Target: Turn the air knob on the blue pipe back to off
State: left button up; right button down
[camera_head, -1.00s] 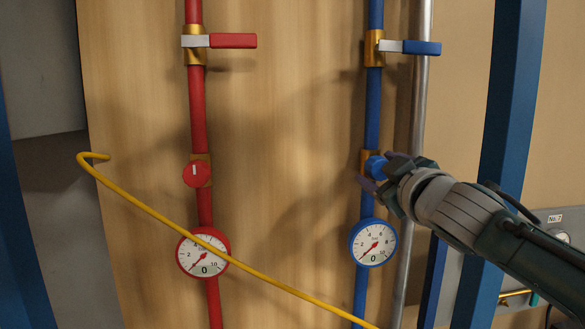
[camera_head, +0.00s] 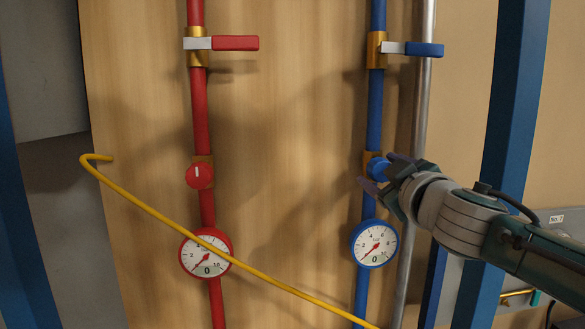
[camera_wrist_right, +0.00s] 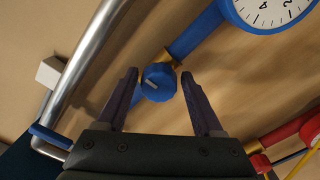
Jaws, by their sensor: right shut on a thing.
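The blue knob (camera_head: 379,168) sits on a brass fitting of the blue pipe (camera_head: 374,118), above the blue-rimmed gauge (camera_head: 374,244). In the right wrist view the knob (camera_wrist_right: 159,82) shows a short pale mark on its face. My right gripper (camera_head: 373,172) reaches in from the right and is shut on the knob, with one dark finger on each side of it. Its two fingers also show in the wrist view (camera_wrist_right: 158,76). The gauge displays 0, its needle pointing down and left. My left gripper is out of view.
A red pipe (camera_head: 201,120) with a red knob (camera_head: 199,175) and gauge runs at left. Lever handles, red (camera_head: 236,43) and blue (camera_head: 425,49), sit above. A yellow hose (camera_head: 145,209) crosses in front. A metal pipe (camera_head: 425,100) and blue post (camera_head: 515,110) stand right.

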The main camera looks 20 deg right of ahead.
jog(key=n, duration=1.6)
jog(key=shift+r, duration=0.1)
jog(key=shift+n+p, duration=0.35)
jog(key=shift+n, duration=0.85)
jog(key=shift+n+p, duration=0.35)
jog(key=shift+n, duration=1.25)
grip_release()
jog(key=shift+s+a+f+m+b, duration=0.15)
jog(key=shift+a+f+m+b, duration=0.05)
jog(key=shift+m+b, duration=0.25)
jog(key=s+m+b, duration=0.1)
jog(key=m+b, duration=0.2)
jog(key=s+m+b, duration=0.2)
jog(key=m, duration=0.1)
jog(key=s+a+f+m+b, duration=0.1)
jog(key=s+m+b, duration=0.1)
jog(key=m+b, duration=0.1)
jog(key=shift+b, duration=0.35)
jog(key=m+b, duration=0.7)
jog(key=m, duration=0.3)
send_near(382, 180)
jog(key=shift+r+v, duration=0.25)
jog(key=shift+v, duration=0.85)
jog(key=shift+r+v, duration=0.2)
jog(key=shift+v, duration=0.9)
